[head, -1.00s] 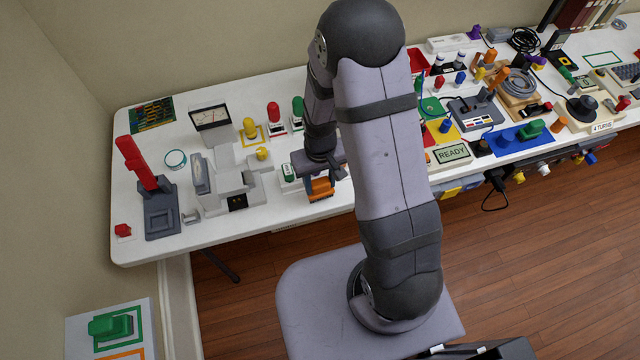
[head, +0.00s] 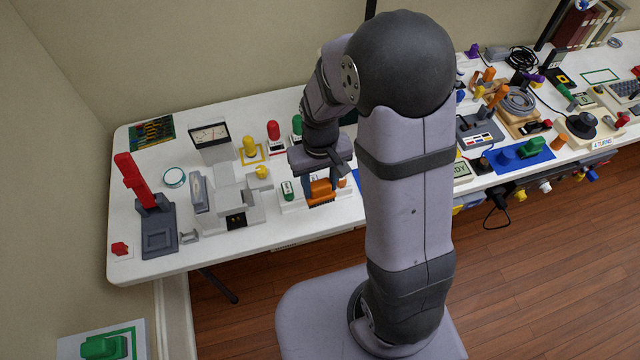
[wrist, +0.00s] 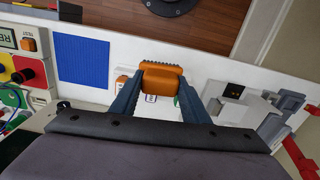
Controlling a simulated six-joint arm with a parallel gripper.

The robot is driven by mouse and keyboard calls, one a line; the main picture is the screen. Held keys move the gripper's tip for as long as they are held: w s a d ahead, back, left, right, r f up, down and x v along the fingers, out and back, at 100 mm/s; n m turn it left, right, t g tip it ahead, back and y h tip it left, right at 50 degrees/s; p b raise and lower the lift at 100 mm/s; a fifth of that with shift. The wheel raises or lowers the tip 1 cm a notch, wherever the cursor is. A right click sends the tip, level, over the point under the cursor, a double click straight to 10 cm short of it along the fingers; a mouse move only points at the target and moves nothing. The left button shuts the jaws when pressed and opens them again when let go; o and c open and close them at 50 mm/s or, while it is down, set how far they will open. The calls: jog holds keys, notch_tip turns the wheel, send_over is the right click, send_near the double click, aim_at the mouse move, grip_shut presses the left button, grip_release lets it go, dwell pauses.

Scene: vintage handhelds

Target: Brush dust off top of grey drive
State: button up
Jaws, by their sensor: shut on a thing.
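My gripper (head: 320,178) is shut on an orange brush (head: 321,192) with dark bristles along its lower edge. The wrist view shows the brush (wrist: 162,78) across between the two fingers. In the head view it hangs near the table's front edge, over or beside a low white stand; the gap below is hard to judge. The likely grey drive is the light grey blocky unit (head: 228,207) with a black slotted front, left of my gripper. It also shows at the right of the wrist view (wrist: 236,112). Dust on its top cannot be made out.
A green-and-white item (head: 288,190) stands just left of the brush. A dark grey device with a red lever (head: 131,177) stands at the far left. A blue mat (wrist: 83,62) shows in the wrist view.

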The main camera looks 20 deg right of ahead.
jog(key=shift+o, duration=0.9)
jog(key=w+a+r+p, duration=0.2)
jog(key=a, duration=0.2)
jog(key=w+a+r+p, duration=0.2)
jog(key=w+a, duration=0.1)
jog(key=a, duration=0.1)
jog(key=w+a+r+p, duration=0.2)
jog(key=w+a, duration=0.1)
jog(key=a, duration=0.1)
jog(key=shift+w+a+r, duration=0.15)
jog(key=shift+a+r, duration=0.05)
jog(key=shift+r, duration=0.2)
jog(key=shift+m, duration=0.4)
jog(key=a+r+p, duration=0.1)
jog(key=a+r, duration=0.1)
jog(key=a, duration=0.3)
jog(key=a+r+p, duration=0.1)
jog(key=a+p, duration=0.1)
jog(key=a, duration=0.4)
jog(key=w+a+r+p, duration=0.1)
jog(key=a+r+p, duration=0.1)
jog(key=a, duration=0.4)
jog(key=shift+r, duration=0.35)
jog(key=shift+d, duration=0.1)
jog(key=shift+f, duration=0.1)
jog(key=shift+f+b, duration=1.4)
jog(key=shift+f, duration=1.45)
